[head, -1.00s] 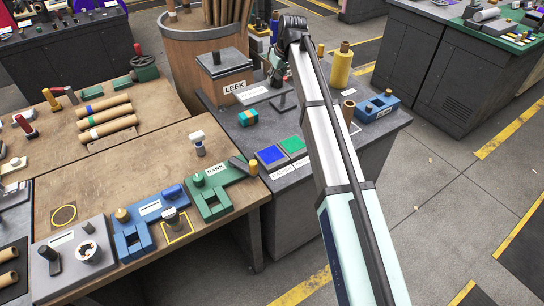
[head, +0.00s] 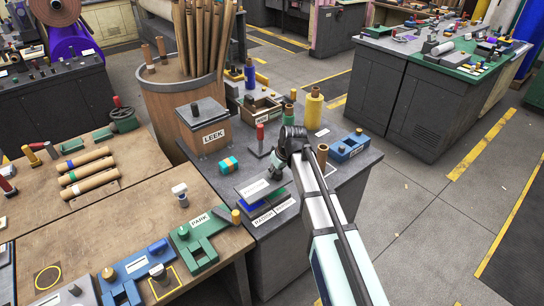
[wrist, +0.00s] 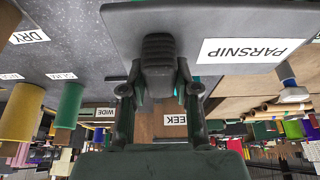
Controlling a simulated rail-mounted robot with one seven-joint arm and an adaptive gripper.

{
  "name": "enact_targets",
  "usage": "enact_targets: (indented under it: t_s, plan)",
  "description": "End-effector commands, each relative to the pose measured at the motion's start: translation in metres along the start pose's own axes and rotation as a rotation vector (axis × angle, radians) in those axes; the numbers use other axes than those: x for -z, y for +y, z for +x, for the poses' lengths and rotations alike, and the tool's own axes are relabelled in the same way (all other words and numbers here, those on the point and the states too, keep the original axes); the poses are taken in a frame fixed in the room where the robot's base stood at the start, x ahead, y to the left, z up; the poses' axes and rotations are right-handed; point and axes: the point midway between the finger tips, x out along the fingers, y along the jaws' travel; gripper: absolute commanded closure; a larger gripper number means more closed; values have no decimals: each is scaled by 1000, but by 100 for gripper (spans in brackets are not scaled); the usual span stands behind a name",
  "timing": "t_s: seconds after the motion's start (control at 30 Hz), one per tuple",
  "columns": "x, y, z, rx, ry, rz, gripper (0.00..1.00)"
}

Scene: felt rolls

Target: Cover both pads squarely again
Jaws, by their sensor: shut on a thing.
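My gripper (head: 280,164) is shut on a grey flat plate with a white PARSNIP label (head: 256,188). In the wrist view the plate (wrist: 150,28) sits between the fingers (wrist: 160,85), its label facing the camera. The head view shows the plate over the pads on the dark side table. It looks raised, but I cannot tell the height of the gap. Part of the blue pad (head: 250,206) shows below the plate's near edge. A white label (head: 271,213) lies along the pads' front.
A teal and orange block (head: 228,166) stands left of the plate. Behind are a red-handled stand (head: 260,138) and the LEEK box (head: 204,128). A brown roll (head: 321,157) and a blue block (head: 348,147) stand right. The green PARK fixture (head: 199,242) is on the wooden bench.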

Motion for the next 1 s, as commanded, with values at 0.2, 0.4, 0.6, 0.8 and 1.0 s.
enact_targets:
  t_s: [0.2, 0.4, 0.6, 0.8, 1.0]
  plan:
    - [4, 2, 1, 3, 1, -6, 100]
    - [4, 2, 1, 4, 1, -6, 100]
    - [0, 2, 10, 4, 1, -6, 100]
    - [-7, 2, 26, 4, 1, -5, 100]
    - [-14, 2, 44, 4, 1, -5, 100]
